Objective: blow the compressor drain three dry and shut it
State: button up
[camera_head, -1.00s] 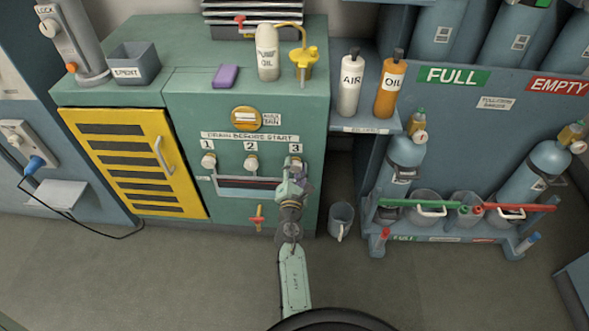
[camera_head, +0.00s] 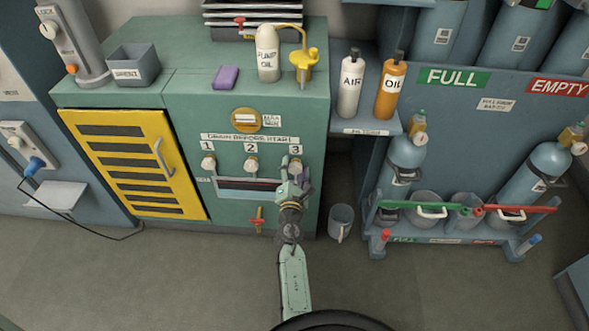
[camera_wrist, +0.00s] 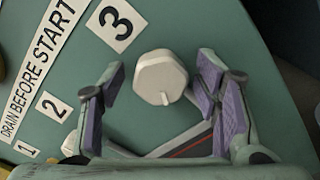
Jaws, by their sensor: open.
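The third drain knob (camera_head: 295,167) is a pale round knob under the number 3 on the green compressor cabinet (camera_head: 180,196). In the wrist view this knob (camera_wrist: 160,77) is off-white and faceted, with a small pointer at its lower edge. My gripper (camera_head: 292,184) is just below and in front of it in the head view. In the wrist view my gripper (camera_wrist: 160,85) has its purple-padded fingers spread on either side of the knob, with gaps; I cannot tell the depth between them. Drain knobs 1 (camera_head: 208,163) and 2 (camera_head: 251,164) are to the left.
A drain trough (camera_head: 230,187) runs below the knobs, partly hidden by my arm. A red-orange valve (camera_head: 258,217) is low on the cabinet. A grey mug (camera_head: 341,222) stands on the floor to the right. A yellow louvred door (camera_head: 135,163) is at left.

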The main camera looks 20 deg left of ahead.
jog(key=v, duration=0.7)
jog(key=shift+s, duration=0.3)
jog(key=shift+d, duration=0.1)
